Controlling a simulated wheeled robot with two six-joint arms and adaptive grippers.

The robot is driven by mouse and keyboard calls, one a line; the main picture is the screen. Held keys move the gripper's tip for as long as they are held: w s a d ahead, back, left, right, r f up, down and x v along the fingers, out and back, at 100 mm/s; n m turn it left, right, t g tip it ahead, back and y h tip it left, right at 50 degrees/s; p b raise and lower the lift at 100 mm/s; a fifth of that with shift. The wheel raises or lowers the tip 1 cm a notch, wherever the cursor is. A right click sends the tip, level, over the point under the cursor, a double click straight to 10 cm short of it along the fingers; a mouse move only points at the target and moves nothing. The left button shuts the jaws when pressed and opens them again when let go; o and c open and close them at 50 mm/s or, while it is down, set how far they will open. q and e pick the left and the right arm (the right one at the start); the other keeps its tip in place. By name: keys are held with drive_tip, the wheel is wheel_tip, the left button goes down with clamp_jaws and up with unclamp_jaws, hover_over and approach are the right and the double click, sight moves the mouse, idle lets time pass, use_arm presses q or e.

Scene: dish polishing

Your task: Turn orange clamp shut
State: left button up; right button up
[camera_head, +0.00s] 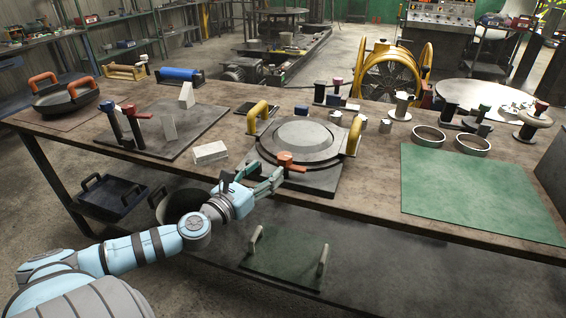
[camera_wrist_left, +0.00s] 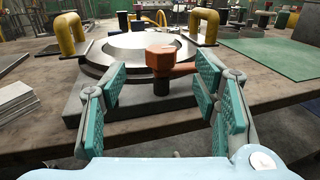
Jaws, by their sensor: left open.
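The orange clamp (camera_head: 288,160) stands at the front edge of the round grey dish fixture (camera_head: 304,137) on the table. Its orange head has a short handle pointing right, on a dark post. In the left wrist view the orange clamp (camera_wrist_left: 162,62) shows between the fingertips, a little beyond them. My left gripper (camera_head: 268,178) is open, with green pads on both sides of the clamp; it also shows in the left wrist view (camera_wrist_left: 160,85). I cannot tell whether either pad touches the clamp. My right gripper is not in view.
Yellow handles (camera_head: 257,114) flank the fixture. A white block (camera_head: 210,153) and a dark plate with red and blue clamps (camera_head: 136,120) lie left. A green mat (camera_head: 475,190) and metal rings (camera_head: 429,136) lie right. The table's front edge runs below the gripper.

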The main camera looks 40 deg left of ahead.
sight(284, 156)
use_arm(q)
drive_tip(key=w+p, duration=0.4)
drive_tip(key=w, duration=0.1)
drive_tip(key=w+r+p, duration=0.1)
drive_tip(key=w+p, duration=0.1)
drive_tip(key=shift+w+a, duration=0.25)
drive_tip(key=shift+w, duration=0.05)
drive_tip(key=shift+w+f+p, duration=0.35)
drive_tip(key=shift+w+p, duration=0.25)
drive_tip(key=shift+w, duration=0.05)
drive_tip(key=shift+f, duration=0.15)
drive_tip(key=shift+c, duration=0.4)
drive_tip(key=c, duration=1.1)
